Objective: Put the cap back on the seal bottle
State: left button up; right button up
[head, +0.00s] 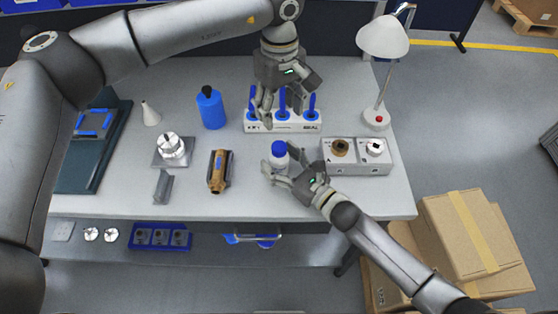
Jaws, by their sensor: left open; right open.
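A small white bottle with a blue top (279,150) stands upright near the table's front edge. The blue top appears to be a cap resting on it; I cannot tell how firmly it sits. My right gripper (281,163) is open, with its fingers on either side of the bottle; contact is unclear. A white holder (296,128) behind it bears the word SEAL at its right end and has several blue upright pieces in it. My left gripper (281,110) is open, pointing down over the left part of the holder, and partly hides it.
A white-grey fixture block (355,169) and a lamp (376,117) stand to the right. The table's front strip is mostly clear.

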jog(key=v, duration=1.2)
jog(key=shift+s, duration=0.1)
